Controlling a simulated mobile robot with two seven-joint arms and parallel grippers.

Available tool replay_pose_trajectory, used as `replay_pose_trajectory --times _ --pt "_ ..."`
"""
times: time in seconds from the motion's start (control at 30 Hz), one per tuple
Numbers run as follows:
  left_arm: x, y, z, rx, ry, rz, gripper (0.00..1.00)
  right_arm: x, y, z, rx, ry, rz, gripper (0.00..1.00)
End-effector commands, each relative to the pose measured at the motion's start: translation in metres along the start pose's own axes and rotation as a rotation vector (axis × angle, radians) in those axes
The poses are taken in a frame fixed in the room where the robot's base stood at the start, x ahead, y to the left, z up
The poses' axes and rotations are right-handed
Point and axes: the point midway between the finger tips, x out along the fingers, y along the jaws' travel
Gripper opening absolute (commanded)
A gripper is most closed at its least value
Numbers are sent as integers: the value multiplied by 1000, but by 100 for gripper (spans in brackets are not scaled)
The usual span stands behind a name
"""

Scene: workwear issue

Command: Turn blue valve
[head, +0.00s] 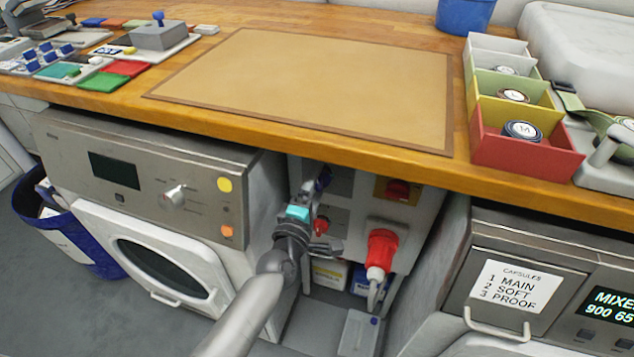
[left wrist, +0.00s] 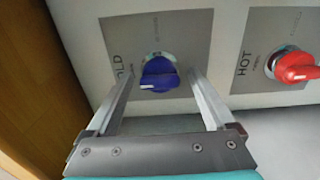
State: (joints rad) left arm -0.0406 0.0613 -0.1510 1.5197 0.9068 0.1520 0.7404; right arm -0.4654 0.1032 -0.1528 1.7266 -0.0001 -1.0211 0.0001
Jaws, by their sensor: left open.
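The blue valve (left wrist: 160,75) sits on a grey plate marked with letters reading "OLD", the start cut off or hidden, in the left wrist view. In the head view a small part of the blue valve (head: 322,180) shows past my left gripper (head: 318,205). My left gripper (left wrist: 158,92) is open, with one finger on each side of the blue valve. I cannot tell whether the fingers touch it. A red valve (left wrist: 295,66) on a plate marked "HOT" is to the right; it also shows in the head view (head: 321,226). My right gripper is not in view.
The wooden counter edge (head: 330,138) overhangs the valve panel. A red plug (head: 382,248) and a red switch (head: 397,190) are right of my left gripper. The washing machine (head: 150,185) stands left, a capsule drawer (head: 511,286) right.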

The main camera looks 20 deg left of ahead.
Motion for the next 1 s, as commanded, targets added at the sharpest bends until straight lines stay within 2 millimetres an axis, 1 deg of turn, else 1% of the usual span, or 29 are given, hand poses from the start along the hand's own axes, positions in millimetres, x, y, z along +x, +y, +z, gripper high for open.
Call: replay_pose_trajectory --times 0.17,0.23,0.27,0.3,0.33,0.6,0.8,0.9,1.0 --pt "-5 0 0 1 0 -1 88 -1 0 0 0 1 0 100" --pt "-12 0 0 2 0 -2 88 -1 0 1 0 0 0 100" --pt "-15 0 0 2 0 -2 88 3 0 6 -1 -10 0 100" --pt "-21 0 0 2 0 -2 88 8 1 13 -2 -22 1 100" --pt "-26 0 0 1 -1 -3 88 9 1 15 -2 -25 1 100" --pt "-78 1 0 2 -2 -4 88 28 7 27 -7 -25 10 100" --pt "-116 0 0 1 -2 -4 88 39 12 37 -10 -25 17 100" --pt "-132 1 0 1 -2 -3 88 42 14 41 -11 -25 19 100" --pt "-143 0 0 1 -2 -2 88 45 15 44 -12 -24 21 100"
